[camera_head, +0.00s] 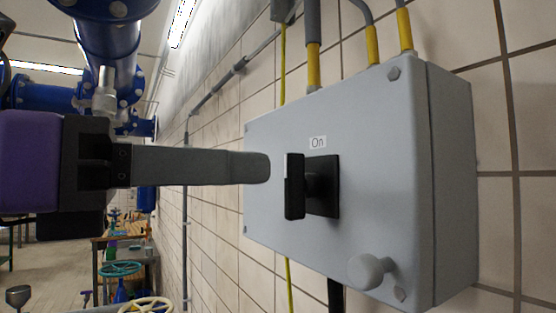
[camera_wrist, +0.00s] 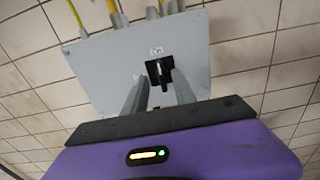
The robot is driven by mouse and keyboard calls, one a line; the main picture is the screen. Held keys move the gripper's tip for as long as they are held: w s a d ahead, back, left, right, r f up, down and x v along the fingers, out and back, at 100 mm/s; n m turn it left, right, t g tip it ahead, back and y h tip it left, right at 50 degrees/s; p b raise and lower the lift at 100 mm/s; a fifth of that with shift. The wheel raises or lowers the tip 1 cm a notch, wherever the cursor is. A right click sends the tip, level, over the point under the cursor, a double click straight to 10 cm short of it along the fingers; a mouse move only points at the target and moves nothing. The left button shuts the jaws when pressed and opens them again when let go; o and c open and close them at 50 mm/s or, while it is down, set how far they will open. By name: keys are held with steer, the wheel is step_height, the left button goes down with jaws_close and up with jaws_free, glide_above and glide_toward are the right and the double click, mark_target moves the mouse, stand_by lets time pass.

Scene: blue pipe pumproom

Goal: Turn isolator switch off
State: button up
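The isolator switch is a black rotary knob (camera_head: 294,188) on the front of a grey wall box (camera_head: 385,150). Its grip stands upright, with a white mark at the top end, below an "On" label (camera_head: 317,142). In the wrist view the knob (camera_wrist: 159,71) shows beyond the gap between my fingers. My gripper (camera_head: 262,168) comes from the left, its fingertips a little short of the knob. In the wrist view my gripper (camera_wrist: 158,80) is open, with two grey fingers apart. In the head view one finger hides the other.
A round grey knob (camera_head: 370,271) sticks out at the box's lower front. Yellow-ended conduits (camera_head: 313,65) enter the box top. A tiled wall (camera_head: 515,140) is behind. Blue pipes (camera_head: 107,40) and a workbench (camera_head: 130,250) stand farther off at the left.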

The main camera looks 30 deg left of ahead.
mark_target(286, 171)
steer(key=shift+p+x, duration=0.85)
steer(key=shift+x, duration=1.85)
jaws_close()
steer(key=shift+f, duration=0.1)
